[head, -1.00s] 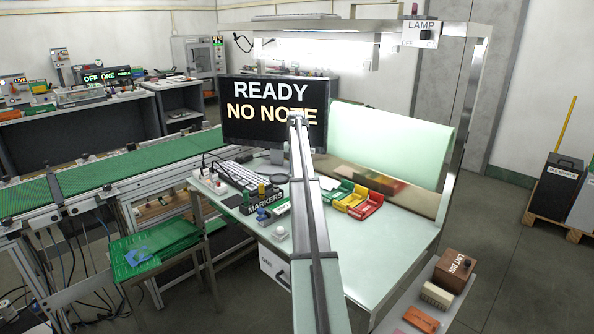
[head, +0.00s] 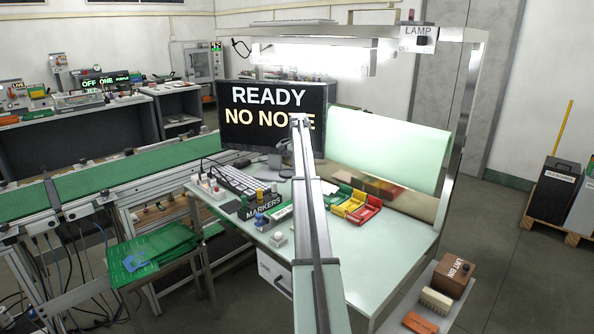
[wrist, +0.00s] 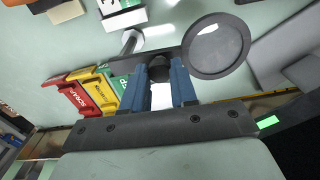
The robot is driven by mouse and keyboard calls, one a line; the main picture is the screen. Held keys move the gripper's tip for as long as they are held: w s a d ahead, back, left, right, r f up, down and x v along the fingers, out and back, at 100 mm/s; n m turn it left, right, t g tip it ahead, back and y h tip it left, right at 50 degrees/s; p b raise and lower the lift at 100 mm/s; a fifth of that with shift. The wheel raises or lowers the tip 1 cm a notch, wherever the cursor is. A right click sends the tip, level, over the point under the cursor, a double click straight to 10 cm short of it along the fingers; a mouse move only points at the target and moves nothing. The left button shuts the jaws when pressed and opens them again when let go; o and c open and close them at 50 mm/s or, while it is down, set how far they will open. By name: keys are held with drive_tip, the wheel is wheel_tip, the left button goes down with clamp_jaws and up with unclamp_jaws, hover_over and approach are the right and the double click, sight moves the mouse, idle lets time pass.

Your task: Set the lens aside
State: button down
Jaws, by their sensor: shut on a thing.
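The lens (wrist: 216,46) is a round grey glass in a dark ring, seen at the upper right of the wrist view. My gripper (wrist: 160,82) has blue fingers closed on a dark piece beside the ring, which appears to be the lens's handle or mount. The lens is right of and beyond the fingertips. Whether it touches the bench below I cannot tell. In the head view my arm hides the gripper, and I cannot make out the lens clearly.
Red (head: 363,214), yellow (head: 350,203) and green bins stand on the pale bench (head: 385,255). A markers holder (head: 262,204), keyboard (head: 238,180) and monitor (head: 268,115) are left of my arm. A lamp switch box (head: 419,39) hangs above. The bench's front right is clear.

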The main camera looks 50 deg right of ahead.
drive_tip(key=shift+d+m, duration=0.35)
drive_tip(key=shift+m, duration=0.35)
drive_tip(key=c, duration=0.9)
unclamp_jaws()
drive_tip(key=shift+r, duration=0.1)
wheel_tip(320, 180, up, 14)
drive_tip(key=shift+f, duration=0.2)
